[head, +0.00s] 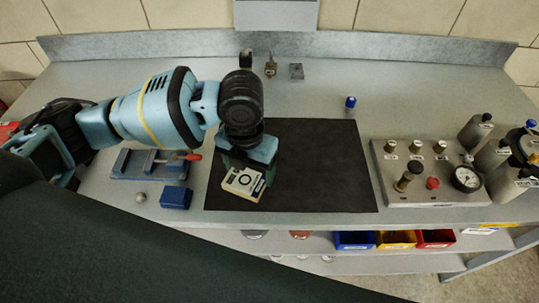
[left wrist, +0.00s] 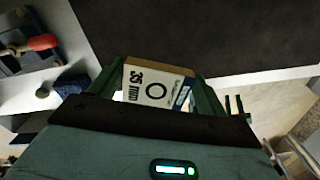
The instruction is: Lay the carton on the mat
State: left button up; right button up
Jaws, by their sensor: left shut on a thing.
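The carton (head: 241,184) is a small white box with a black ring printed on it and a blue strip at one side. My left gripper (head: 248,168) points down over the left part of the black mat (head: 320,165) and is shut on the carton. In the left wrist view the carton (left wrist: 155,84) sits between the two green fingers (left wrist: 156,80), its "35 mm" print showing. The carton is over the mat's front left area. I cannot tell whether it touches the mat. My right gripper is not in view.
A blue block (head: 176,198), a small ball (head: 141,197) and a blue vise with a red handle (head: 155,164) lie left of the mat. A gauge panel (head: 430,175) stands to its right. A blue-capped bottle (head: 350,103) stands behind. The mat's right part is clear.

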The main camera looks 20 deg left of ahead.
pick_arm(q)
jog(key=w, duration=0.2)
jog(key=w+d, duration=0.1)
jog(key=w, duration=0.2)
jog(key=w+d, duration=0.1)
jog(key=w, duration=0.1)
jog(key=shift+w+f, duration=0.2)
jog(key=shift+f, duration=0.15)
jog(key=shift+w+d+f, duration=0.1)
jog(key=shift+w+f, duration=0.1)
jog(key=shift+f, duration=1.55)
jog(key=shift+f, duration=0.15)
jog(key=o, duration=1)
notch_tip(320, 180, up, 12)
jog(key=shift+r, duration=0.15)
